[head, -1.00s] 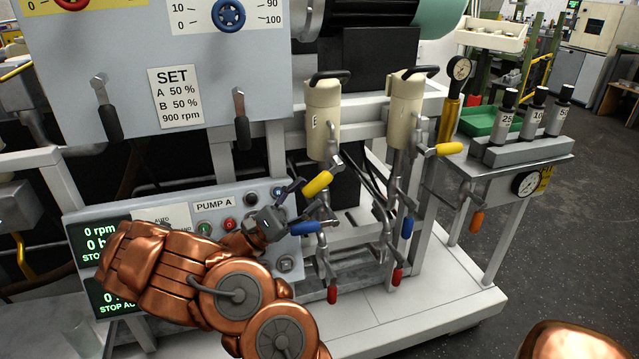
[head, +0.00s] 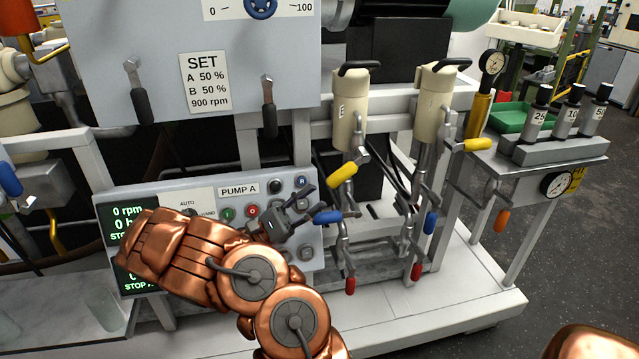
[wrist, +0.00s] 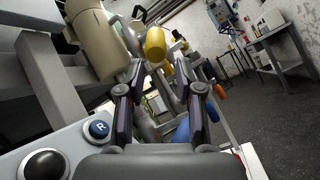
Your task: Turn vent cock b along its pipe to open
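Two cream canisters (head: 350,110) (head: 434,98) stand side by side on the rig, with pipes and coloured cock handles below them. No handle has a readable name, so I cannot tell which is vent cock b. Under the left canister are a yellow handle (head: 342,175), slanted, a blue handle (head: 328,217), nearly level, and a red handle (head: 350,285), hanging down. Under the right one are yellow (head: 478,145), blue (head: 430,223) and red (head: 416,271) handles. My gripper (head: 308,203) is open, just left of the left blue handle. In the wrist view, the yellow handle (wrist: 155,45) shows beyond the open fingers (wrist: 167,82).
The pump A panel (head: 220,215), with buttons and screens, is close behind my gripper. Above it hangs a grey box with two levers (head: 268,107). A side shelf (head: 550,155) with a gauge and several weights is at right.

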